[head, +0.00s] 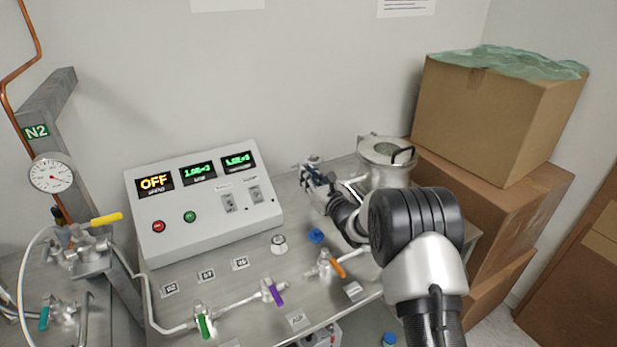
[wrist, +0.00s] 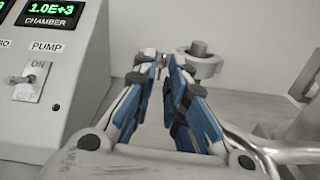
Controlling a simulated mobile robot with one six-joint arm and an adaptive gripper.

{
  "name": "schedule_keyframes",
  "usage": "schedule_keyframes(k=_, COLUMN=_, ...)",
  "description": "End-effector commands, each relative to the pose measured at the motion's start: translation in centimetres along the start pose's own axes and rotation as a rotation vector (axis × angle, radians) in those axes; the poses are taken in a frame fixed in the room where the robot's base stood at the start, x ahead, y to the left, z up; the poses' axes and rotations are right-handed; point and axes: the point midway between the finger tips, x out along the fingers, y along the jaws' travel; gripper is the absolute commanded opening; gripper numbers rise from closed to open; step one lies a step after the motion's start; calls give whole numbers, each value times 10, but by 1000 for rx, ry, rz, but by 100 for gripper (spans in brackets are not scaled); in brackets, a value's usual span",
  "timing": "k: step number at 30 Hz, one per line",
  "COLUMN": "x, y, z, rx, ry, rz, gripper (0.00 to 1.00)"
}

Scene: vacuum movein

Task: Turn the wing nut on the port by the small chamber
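The small chamber (head: 385,178), a metal pot with a round lid and a black handle, stands on the bench right of my gripper (head: 312,172). In the head view my gripper covers the port. In the wrist view the port's round metal clamp (wrist: 203,66) shows just beyond the right fingertip. A small wing nut (wrist: 163,59) appears between the fingertips. My gripper (wrist: 164,68) has its blue-and-black fingers partly apart, with a narrow gap between the tips. I see no clear contact on the nut, and its wings are too small to make out.
A control box (head: 205,203) with lit displays stands left of my gripper. A blue cap (head: 316,236) and valves with orange (head: 338,268) and purple (head: 276,292) handles are in front. Cardboard boxes (head: 497,118) are stacked at right. Metal tubing (wrist: 290,155) runs close right of my fingers.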

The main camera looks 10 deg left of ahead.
Motion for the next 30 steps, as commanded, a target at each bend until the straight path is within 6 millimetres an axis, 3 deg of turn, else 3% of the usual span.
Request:
schedule_keyframes(k=3, x=0, y=0, z=0, rx=0, ry=0, rz=0, gripper=23)
schedule_keyframes(k=16, x=-9, y=0, z=-1, rx=1, ry=3, rz=-1, gripper=23)
schedule_keyframes(k=30, x=-99, y=-1, z=0, rx=2, ry=2, rz=-3, gripper=23)
